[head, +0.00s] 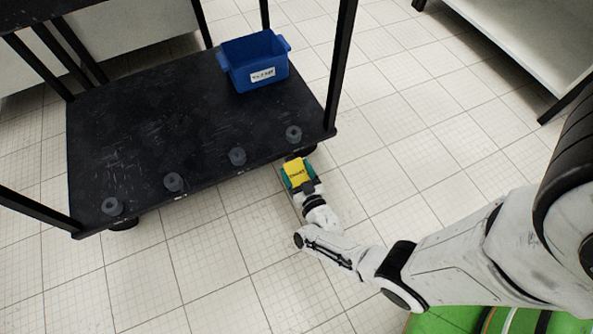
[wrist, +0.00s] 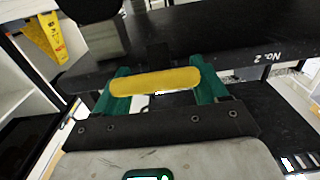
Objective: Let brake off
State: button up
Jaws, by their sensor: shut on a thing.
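In the wrist view the yellow piece (wrist: 155,81) spans between the two green fingers of my gripper (wrist: 160,83). A dark cart edge (wrist: 262,40) marked "No. 2" lies behind it. Whether this yellow piece is the brake lever, and how it joins the cart, is hidden.
A blue labelled bin (head: 254,62) sits on the cart's shelf at the back right. Several grey knobs (head: 237,156) line its front edge. A dark caster (head: 124,224) shows below. Tiled floor right of the cart is clear.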

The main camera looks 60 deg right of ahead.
aim_at(293, 162)
jog(key=shift+r+g+p, duration=0.4)
jog(key=shift+r+p, duration=0.1)
jog(key=shift+p, duration=0.75)
jog(key=r+g+y+p, duration=0.1)
jog(key=p, duration=0.3)
jog(key=shift+w+d+r, duration=0.1)
jog(key=shift+w, duration=0.05)
jog(key=g+y+p, duration=0.1)
jog(key=p, duration=0.1)
jog(key=g+p, duration=0.1)
jog(key=p, duration=0.2)
jog(key=shift+w+d+r+y, duration=0.2)
jog(key=shift+r+y, duration=0.1)
jog(key=shift+y, duration=0.1)
jog(key=g+p, duration=0.1)
jog(key=p, duration=0.1)
jog(key=shift+w+g+y+p, duration=0.15)
jog(key=shift+g+y+p, duration=0.15)
jog(key=shift+y+p, duration=0.1)
jog(key=shift+f, duration=0.1)
jog(key=o, duration=1.4)
jog(key=shift+o, duration=0.2)
